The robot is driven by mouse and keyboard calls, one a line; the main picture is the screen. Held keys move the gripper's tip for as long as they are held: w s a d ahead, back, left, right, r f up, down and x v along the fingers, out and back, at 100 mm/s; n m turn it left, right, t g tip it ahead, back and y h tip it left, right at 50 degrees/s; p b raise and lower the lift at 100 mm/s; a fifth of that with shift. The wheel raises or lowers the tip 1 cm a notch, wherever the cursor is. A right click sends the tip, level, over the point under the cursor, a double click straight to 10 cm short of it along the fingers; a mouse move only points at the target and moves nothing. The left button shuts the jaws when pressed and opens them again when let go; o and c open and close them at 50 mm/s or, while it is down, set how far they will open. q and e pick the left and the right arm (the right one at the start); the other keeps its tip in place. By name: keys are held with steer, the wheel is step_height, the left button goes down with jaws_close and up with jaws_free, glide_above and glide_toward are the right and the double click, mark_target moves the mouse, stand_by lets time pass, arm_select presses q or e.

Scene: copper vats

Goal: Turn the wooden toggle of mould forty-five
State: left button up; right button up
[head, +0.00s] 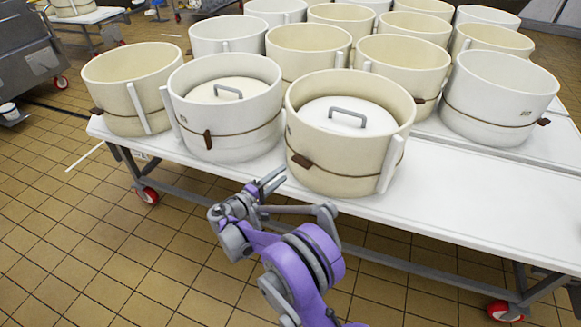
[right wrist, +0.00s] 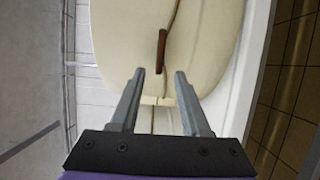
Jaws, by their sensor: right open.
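The front cream mould (head: 340,150) stands at the near edge of the white table, with a grey-handled white lid inside. A brown band runs around it, with a wooden toggle (head: 303,161) on its near left side. No mould number is readable, so I cannot tell which is forty-five. My right gripper (head: 276,182) is open and empty, left of and below this toggle. In the right wrist view, a cream mould wall (right wrist: 205,45) fills the middle. Its brown toggle (right wrist: 161,52) lies just beyond and between the open fingertips (right wrist: 160,72), apparently untouched. My left gripper is not in view.
A white mould (head: 227,130) with a lid and its own toggle stands close on the left. Several more moulds crowd the table (head: 450,190) behind and to the right. The front right tabletop and tiled floor (head: 100,240) are clear.

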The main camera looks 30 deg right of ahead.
steer(key=shift+v, duration=1.25)
